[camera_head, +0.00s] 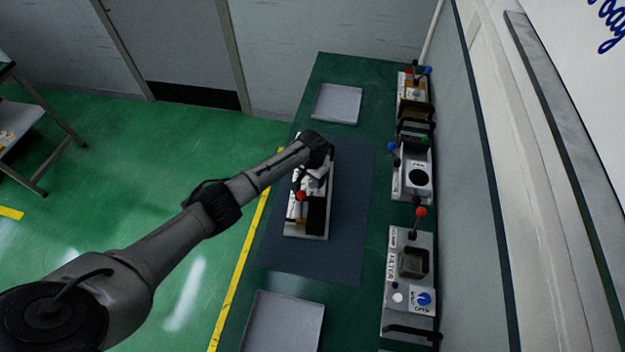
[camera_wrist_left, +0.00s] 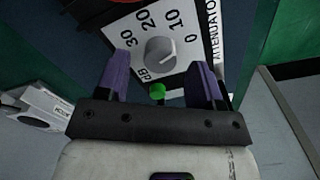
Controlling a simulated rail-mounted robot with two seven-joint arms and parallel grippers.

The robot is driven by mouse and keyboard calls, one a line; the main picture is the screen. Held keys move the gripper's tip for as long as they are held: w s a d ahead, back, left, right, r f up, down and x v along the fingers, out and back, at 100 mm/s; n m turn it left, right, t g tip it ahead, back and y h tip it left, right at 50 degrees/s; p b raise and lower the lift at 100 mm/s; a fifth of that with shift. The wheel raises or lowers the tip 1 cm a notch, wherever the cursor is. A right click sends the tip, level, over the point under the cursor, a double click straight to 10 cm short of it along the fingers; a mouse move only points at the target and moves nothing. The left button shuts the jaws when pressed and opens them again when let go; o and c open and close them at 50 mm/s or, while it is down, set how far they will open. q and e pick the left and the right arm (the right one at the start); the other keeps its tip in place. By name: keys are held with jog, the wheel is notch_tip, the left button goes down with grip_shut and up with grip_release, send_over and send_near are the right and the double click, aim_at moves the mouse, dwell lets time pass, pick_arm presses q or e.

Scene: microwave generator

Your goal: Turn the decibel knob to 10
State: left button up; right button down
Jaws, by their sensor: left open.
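The decibel knob (camera_wrist_left: 160,51) is a round grey knob on a white dial plate (camera_wrist_left: 143,26) marked 0, 10, 20, 30 and dB, beside the word ATTENUATOR. I cannot tell its exact setting. My left gripper (camera_wrist_left: 160,64) is open, its two purple fingers on either side of the knob in the wrist view; I cannot tell whether they touch it. In the head view my left gripper (camera_head: 314,176) is over the attenuator unit (camera_head: 293,229) on the dark mat and hides much of it, including the knob. My right gripper is not in view.
A green ball-like part (camera_wrist_left: 157,91) lies just below the dial. In the head view, several instrument units, including a filter unit (camera_head: 397,322), line the bench's right side by the wall. Grey plates (camera_head: 338,103) lie on the bench. The dark mat (camera_head: 350,185) has bare room.

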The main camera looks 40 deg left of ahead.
pick_arm(q)
jog(key=shift+f, duration=0.8)
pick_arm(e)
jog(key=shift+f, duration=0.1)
pick_arm(q)
jog(key=shift+c, duration=0.2)
